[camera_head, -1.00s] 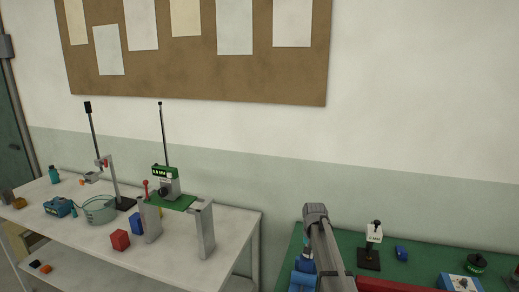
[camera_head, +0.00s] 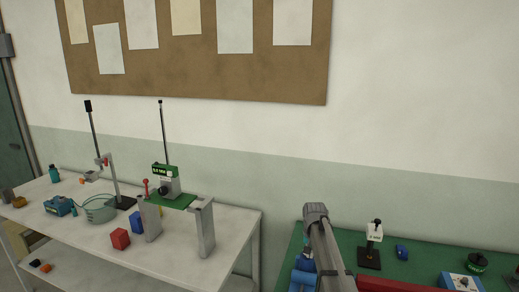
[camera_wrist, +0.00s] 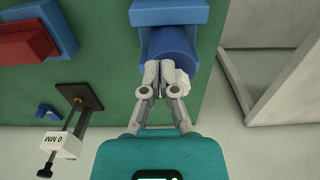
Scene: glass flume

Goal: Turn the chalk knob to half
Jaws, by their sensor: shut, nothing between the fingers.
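A pale, chalk-coloured knob (camera_wrist: 182,82) shows in the wrist view at the near end of a blue cylinder (camera_wrist: 169,48). My gripper (camera_wrist: 158,70) is shut and empty, with its fingertips at the left side of the knob, in front of the cylinder. The fingers partly hide the knob, and I cannot tell if they touch it. No setting mark on the knob can be read. In the head view the blue body (camera_head: 303,278) is partly hidden behind my arm, and the knob cannot be made out.
A stand with a "0 MM" label (camera_wrist: 62,143) is left of my gripper in the wrist view. A white table (camera_head: 75,240) with several items stands at left in the head view.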

